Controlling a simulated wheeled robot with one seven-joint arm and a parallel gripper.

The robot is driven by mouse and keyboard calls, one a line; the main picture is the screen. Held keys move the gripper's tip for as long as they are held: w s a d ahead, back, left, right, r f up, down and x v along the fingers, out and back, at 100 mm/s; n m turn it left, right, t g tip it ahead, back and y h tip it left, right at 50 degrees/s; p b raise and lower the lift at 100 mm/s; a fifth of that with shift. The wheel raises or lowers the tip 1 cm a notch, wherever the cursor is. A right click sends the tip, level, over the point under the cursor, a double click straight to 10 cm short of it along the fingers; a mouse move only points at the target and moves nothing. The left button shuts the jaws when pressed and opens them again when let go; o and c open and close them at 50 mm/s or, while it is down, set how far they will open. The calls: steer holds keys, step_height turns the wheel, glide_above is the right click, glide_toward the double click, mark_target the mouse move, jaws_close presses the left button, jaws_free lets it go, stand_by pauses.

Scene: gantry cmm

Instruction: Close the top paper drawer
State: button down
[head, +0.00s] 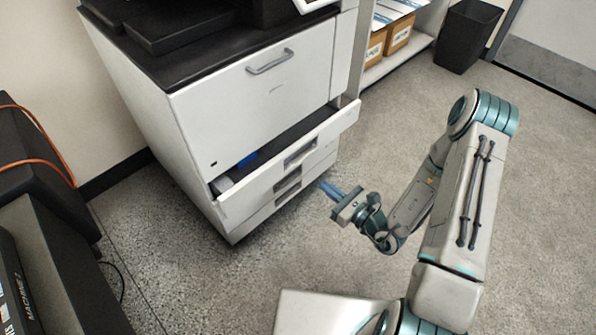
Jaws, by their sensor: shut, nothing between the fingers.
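The top paper drawer (262,188) of the white printer cabinet (245,110) is pulled partway out. Its front stands off the cabinet, and a dark gap shows behind it with a blue item (247,159) and a white item (223,184) inside. The drawer front has a recessed handle (300,152). My gripper (328,188) is shut and empty, to the right of the drawer front and apart from it, with its fingers pointing left toward the cabinet. A lower drawer (287,185) beneath it looks closed.
A large front panel with a bar handle (270,62) sits above the drawer. A shelf with cardboard boxes (398,36) and a black bin (467,35) stand at the back. Dark equipment with an orange cable (40,150) is at the left. Speckled floor is clear before the cabinet.

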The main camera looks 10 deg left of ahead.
mark_target(287, 155)
steer(key=b+x, duration=0.3)
steer(key=x, duration=0.9)
steer(key=shift+w+a+f, duration=0.2)
steer(key=shift+w+a, duration=0.05)
steer(key=shift+w+a+r+b, duration=0.1)
steer(key=shift+w+a+b, duration=0.25)
steer(key=shift+a, duration=0.15)
steer(key=shift+w, duration=0.15)
